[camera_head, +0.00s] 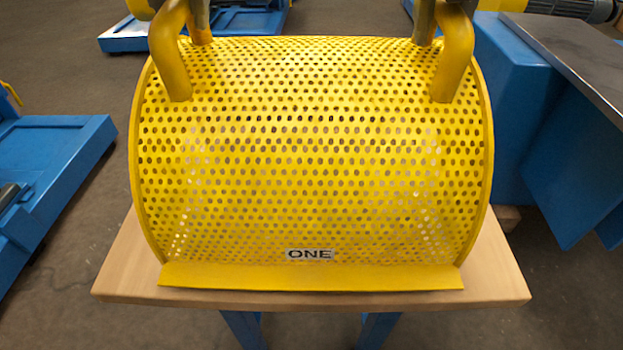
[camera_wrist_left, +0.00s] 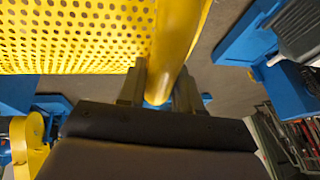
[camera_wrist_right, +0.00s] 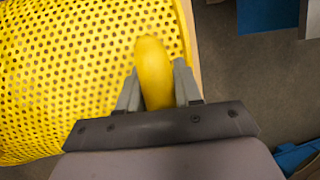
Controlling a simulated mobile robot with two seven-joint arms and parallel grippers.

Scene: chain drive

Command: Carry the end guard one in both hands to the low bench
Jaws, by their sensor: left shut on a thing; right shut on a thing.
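The end guard one (camera_head: 310,160) is a yellow, curved, perforated cover with a "ONE" label (camera_head: 310,254) near its front flange. A bent yellow tube handle stands at each upper side, left (camera_head: 171,55) and right (camera_head: 455,55). My left gripper (camera_wrist_left: 158,90) is shut on the left handle, and my right gripper (camera_wrist_right: 157,85) is shut on the right handle. The low bench (camera_head: 120,268), with a wooden top and blue legs, is directly under the guard. The guard looks level; whether it touches the top or hovers slightly above cannot be told. Its underside is hidden.
A blue machine base (camera_head: 70,160) stands at the left. A blue stand with a grey top (camera_head: 570,50) is close on the right, near the guard's right side. Another blue base (camera_head: 125,38) is at the back left. Grey floor (camera_head: 75,60) lies between them.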

